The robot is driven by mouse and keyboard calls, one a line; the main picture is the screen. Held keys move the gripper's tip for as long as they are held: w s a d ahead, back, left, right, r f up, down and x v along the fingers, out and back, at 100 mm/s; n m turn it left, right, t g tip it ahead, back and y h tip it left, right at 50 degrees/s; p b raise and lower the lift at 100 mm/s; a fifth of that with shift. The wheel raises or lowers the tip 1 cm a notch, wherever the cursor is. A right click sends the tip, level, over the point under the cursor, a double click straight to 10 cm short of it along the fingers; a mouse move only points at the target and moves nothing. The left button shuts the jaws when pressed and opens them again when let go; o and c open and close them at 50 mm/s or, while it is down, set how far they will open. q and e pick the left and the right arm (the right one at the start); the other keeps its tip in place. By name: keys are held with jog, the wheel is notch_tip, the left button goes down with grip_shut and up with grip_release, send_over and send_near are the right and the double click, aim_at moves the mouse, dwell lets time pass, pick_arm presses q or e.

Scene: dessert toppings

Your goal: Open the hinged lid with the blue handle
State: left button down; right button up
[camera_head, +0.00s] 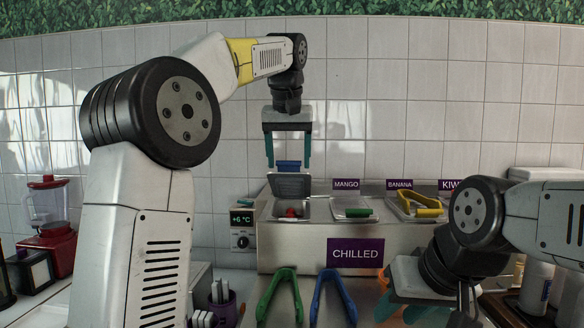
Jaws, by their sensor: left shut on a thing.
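The hinged lid (291,186) with the blue handle (289,166) belongs to the leftmost compartment of the chilled unit. The lid is raised and stands nearly upright at the back of its compartment (318,209). Something red (291,212) shows inside the opening. My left gripper (288,166) points down from above and is shut on the blue handle, with a teal finger on each side. My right gripper (430,306) is low at the right, in front of the unit, with its teal fingers apart; nothing shows between them.
The mango lid with a green handle (359,213) is down. A yellow handle (430,212) and yellow tongs (405,204) lie at the banana compartment. Green tongs (281,292) and blue tongs (334,293) lie in front. A red blender (50,220) stands far left.

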pick_arm(q)
jog(key=shift+w+r, duration=0.1)
jog(key=shift+w, duration=0.2)
jog(key=shift+c, duration=1.6)
grip_release()
jog(key=shift+w, duration=0.1)
jog(key=v, duration=0.8)
